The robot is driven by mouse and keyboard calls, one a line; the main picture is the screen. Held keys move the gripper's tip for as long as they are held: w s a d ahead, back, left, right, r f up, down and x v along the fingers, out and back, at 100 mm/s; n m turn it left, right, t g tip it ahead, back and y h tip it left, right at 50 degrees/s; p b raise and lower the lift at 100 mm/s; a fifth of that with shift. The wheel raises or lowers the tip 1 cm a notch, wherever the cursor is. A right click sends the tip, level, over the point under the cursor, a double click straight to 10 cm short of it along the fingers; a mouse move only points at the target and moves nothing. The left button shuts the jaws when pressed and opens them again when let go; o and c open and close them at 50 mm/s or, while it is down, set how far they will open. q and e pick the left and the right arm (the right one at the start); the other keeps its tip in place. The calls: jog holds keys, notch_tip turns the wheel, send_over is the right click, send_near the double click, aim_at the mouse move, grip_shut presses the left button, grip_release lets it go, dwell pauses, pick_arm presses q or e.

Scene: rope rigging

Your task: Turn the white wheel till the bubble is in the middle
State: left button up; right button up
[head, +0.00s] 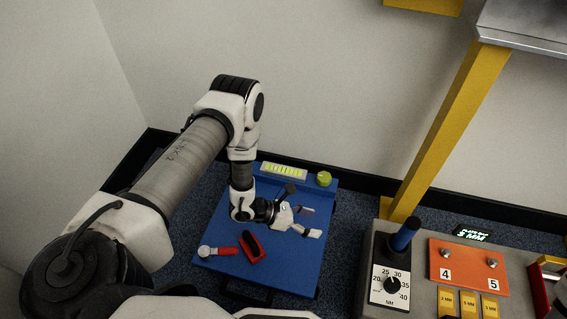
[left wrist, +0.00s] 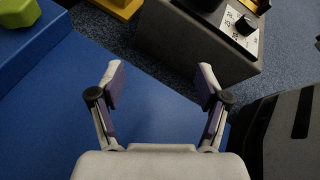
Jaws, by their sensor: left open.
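A level vial (head: 283,171), a pale bar with a yellow-green marked strip, lies at the back of the blue table (head: 222,222). It is too small to make out the bubble. No plainly white wheel shows; a yellow-green faceted knob (head: 323,178) stands right of the vial, and it also shows at the top left of the left wrist view (left wrist: 15,12). My left gripper (head: 311,221) is open and empty above the right part of the table, nearer to me than the knob. In the left wrist view its fingers (left wrist: 161,82) are spread over blue surface. My right gripper is out of view.
A red-handled tool with a pale round head (head: 207,251) and a red and black block (head: 252,246) lie at the table's front left. Right stands a grey console with a dial (head: 390,285), blue handle (head: 405,235) and orange panel (head: 468,265). A yellow post (head: 450,125) rises behind.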

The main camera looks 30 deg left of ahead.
pick_arm(q)
jog(key=w+a+r+m+g+y+b, duration=0.1)
jog(key=w+a+r+m+g+y, duration=0.1)
jog(key=a+m, duration=0.4)
jog(key=w+a+r+m+g+y+b, duration=0.1)
jog(key=w+a+m+y, duration=0.3)
jog(key=a, duration=1.1)
jog(key=w+a+r+m+g+y+b, duration=0.2)
jog(key=w+a+r+m+g+y, duration=0.1)
jog(key=a+m, duration=0.6)
jog(key=shift+w+a+m+g+y, duration=0.35)
jog(key=shift+a+g+y, duration=0.25)
jog(key=shift+a+y, duration=0.1)
jog(key=shift+w+a+f, duration=0.1)
jog(key=shift+a, duration=0.15)
notch_tip(320, 180, down, 8)
jog(key=b, duration=0.5)
jog(key=shift+r, duration=0.25)
jog(key=c, duration=1.2)
